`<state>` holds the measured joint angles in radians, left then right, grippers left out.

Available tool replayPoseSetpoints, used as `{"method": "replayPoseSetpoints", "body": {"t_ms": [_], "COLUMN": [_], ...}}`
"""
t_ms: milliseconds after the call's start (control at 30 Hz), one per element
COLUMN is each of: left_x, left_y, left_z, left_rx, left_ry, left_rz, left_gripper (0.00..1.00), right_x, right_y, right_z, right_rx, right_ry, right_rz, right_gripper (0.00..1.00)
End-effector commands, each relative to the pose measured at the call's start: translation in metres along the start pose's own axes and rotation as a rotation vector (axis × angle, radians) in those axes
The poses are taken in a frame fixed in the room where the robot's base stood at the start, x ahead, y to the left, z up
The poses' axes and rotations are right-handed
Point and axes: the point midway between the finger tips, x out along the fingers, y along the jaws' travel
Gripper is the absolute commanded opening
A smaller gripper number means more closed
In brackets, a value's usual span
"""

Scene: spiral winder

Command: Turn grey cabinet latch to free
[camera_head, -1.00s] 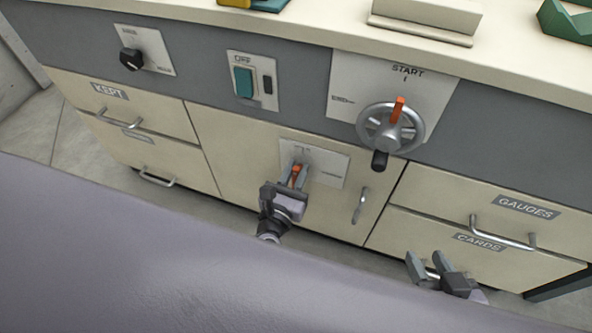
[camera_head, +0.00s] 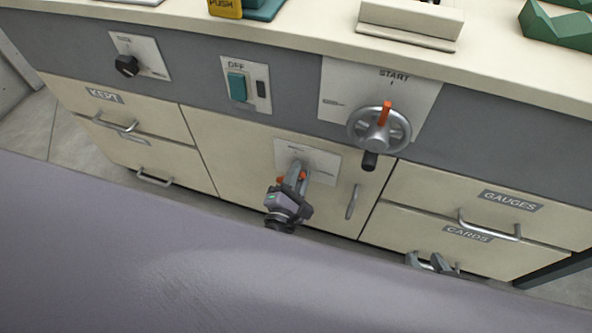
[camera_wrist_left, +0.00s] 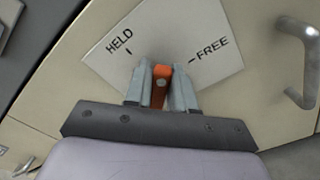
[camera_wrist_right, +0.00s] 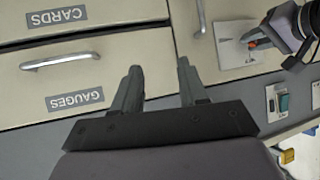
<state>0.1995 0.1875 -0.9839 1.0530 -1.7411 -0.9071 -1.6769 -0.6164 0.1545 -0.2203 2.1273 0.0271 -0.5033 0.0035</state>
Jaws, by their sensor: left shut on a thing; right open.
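The grey cabinet latch is mostly hidden by my left gripper (camera_head: 293,180). Its orange part (camera_wrist_left: 160,84) shows between the two fingers in the left wrist view. My left gripper is shut on it, rolled to one side. The latch's white plate (camera_head: 322,164) sits on the cabinet door; in the left wrist view, its marks read HELD (camera_wrist_left: 120,41) and FREE (camera_wrist_left: 210,50). The orange part sits between these two marks in the picture.
The door handle (camera_head: 352,202) is just right of the latch plate. A handwheel (camera_head: 379,131) with an orange pointer is above. A black knob (camera_head: 127,66) and a green switch (camera_head: 237,87) are further left. Drawer handles stick out on both sides.

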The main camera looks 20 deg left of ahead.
Motion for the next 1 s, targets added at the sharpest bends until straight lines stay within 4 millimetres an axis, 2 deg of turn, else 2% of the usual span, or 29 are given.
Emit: {"method": "replayPoseSetpoints", "body": {"t_ms": [600,1000], "left_x": [0.002,0.002], "left_y": [-0.014,-0.018], "left_z": [-0.003,-0.006], "left_rx": [0.553,0.741], "left_ry": [-0.001,-0.001], "left_rz": [0.002,0.003], "left_gripper": [0.0,0.0], "right_x": [-0.004,-0.004], "right_y": [0.003,0.006], "right_z": [0.003,0.007], "right_rx": [0.015,0.018], "right_ry": [-0.018,-0.03], "right_rz": [0.009,0.014], "right_gripper": [0.43,0.43]}}
